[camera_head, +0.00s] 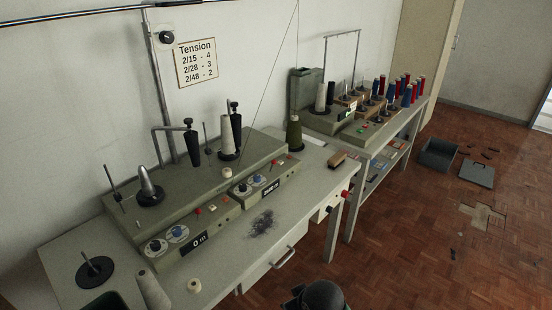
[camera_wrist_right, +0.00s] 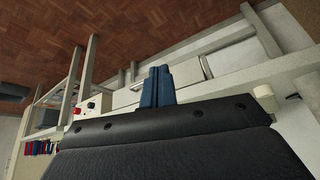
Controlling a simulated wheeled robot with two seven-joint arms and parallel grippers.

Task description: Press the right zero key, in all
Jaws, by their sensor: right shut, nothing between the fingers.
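The winding machine (camera_head: 200,185) stands on the left table against the wall. Its front has two control panels. The right panel (camera_head: 266,184) has dials, a dark display (camera_head: 271,188) too small to read surely, a red knob (camera_head: 256,180) and small pale and orange keys (camera_head: 279,167). The left panel (camera_head: 196,229) has similar parts and a display (camera_head: 199,241) reading "0 m". Which small key is the right zero key cannot be told. My right gripper (camera_wrist_right: 158,86) shows blue fingers shut and empty in the wrist view, apart from the panels. My left gripper is out of view.
Thread cones, a spool (camera_head: 194,286) and a dark lint patch (camera_head: 262,222) lie on the left table (camera_head: 222,262). A wooden brush (camera_head: 337,159) lies near its right end. A second table (camera_head: 350,185) with coloured spools stands beyond. Tall spindles rise from the machine.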

